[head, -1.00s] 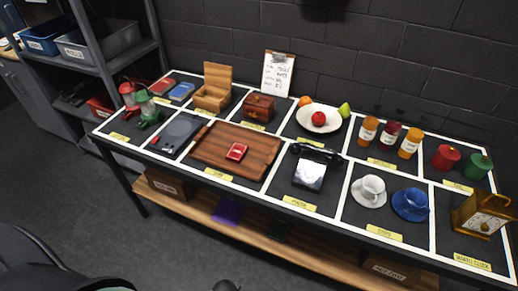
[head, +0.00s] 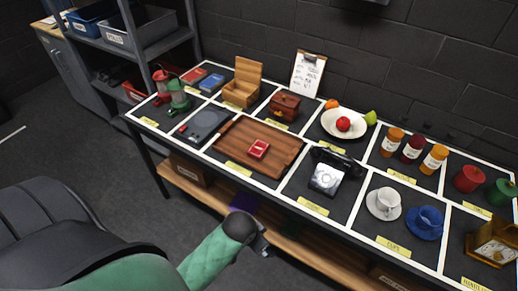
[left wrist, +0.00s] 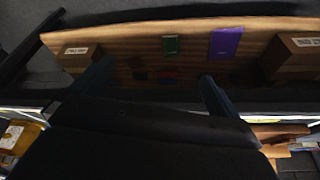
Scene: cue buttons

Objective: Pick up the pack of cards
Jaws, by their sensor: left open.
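A small red pack of cards (head: 258,149) lies flat on a brown wooden tray (head: 232,157) on the table. My left gripper (head: 262,243) shows at the end of my green-sleeved arm, in front of the table's front edge and apart from the pack. In the left wrist view its two dark fingers (left wrist: 156,75) stand wide apart with nothing between them; beyond them are the wooden lower shelf and items on it. The pack on the tray cannot be made out in the left wrist view. My right gripper is not in view.
A black telephone (head: 327,173) stands right of the tray, and a dark flat device (head: 204,124) left of it. A wooden chest (head: 284,106) and open wooden box (head: 243,84) are behind. A lower shelf (head: 214,195) runs under the table.

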